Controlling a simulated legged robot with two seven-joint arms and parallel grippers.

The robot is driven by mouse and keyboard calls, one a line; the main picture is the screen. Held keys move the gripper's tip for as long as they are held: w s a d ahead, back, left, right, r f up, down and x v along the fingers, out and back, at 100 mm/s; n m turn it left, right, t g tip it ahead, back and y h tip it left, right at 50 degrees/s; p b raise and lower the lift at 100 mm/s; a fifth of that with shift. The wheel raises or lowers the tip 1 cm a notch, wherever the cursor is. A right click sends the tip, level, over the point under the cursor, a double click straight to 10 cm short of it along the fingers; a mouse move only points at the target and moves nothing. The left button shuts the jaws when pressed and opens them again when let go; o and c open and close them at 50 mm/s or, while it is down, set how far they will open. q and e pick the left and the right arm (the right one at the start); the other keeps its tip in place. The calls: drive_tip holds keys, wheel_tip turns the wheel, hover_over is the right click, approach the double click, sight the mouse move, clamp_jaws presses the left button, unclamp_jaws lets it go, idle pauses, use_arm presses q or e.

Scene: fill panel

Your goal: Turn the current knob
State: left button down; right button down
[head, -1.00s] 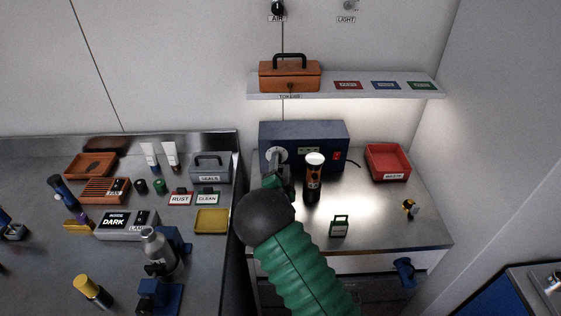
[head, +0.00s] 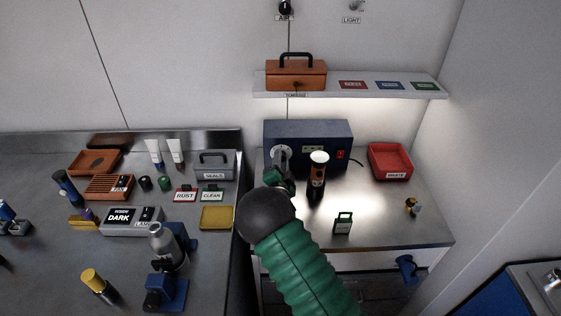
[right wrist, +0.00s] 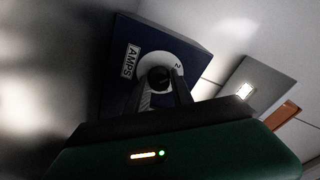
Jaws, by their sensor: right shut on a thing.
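The current knob sits on a white round dial (head: 274,152) on the front of a blue power box (head: 325,132). In the right wrist view the dark round knob (right wrist: 158,77) shows between my fingers, beside an AMPS label (right wrist: 131,61) and a digit 2 on the dial. My right gripper (head: 281,160) reaches the dial from the front and is shut on the knob. It partly hides the knob and dial in the head view. My left gripper is not in view.
A green tag-like item (head: 343,223) and a red bin (head: 390,161) are farther right. A shelf (head: 345,85) hangs above the box. The left bench is crowded.

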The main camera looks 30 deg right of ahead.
drive_tip(key=shift+s+d+f+m+b, duration=0.15)
drive_tip(key=shift+f+m+b, duration=0.15)
drive_tip(key=shift+m+b, duration=0.5)
drive_tip(key=m+b, duration=0.2)
drive_tip(key=b, duration=0.1)
drive_tip(key=m+b, duration=0.2)
drive_tip(key=b, duration=0.2)
drive_tip(key=m+b, duration=0.2)
drive_tip(key=b, duration=0.1)
drive_tip(key=shift+f+y, duration=0.25)
drive_tip(key=shift+y, duration=0.05)
drive_tip(key=shift+r+m+b, duration=0.1)
drive_tip(key=shift+m+b, duration=0.8)
drive_tip(key=shift+b, duration=0.35)
drive_tip(key=c, duration=1.4)
unclamp_jaws()
drive_tip(key=shift+o, duration=1.2)
drive_tip(key=shift+r, duration=0.1)
drive_tip(key=shift+o, duration=0.3)
drive_tip(key=shift+r, duration=0.1)
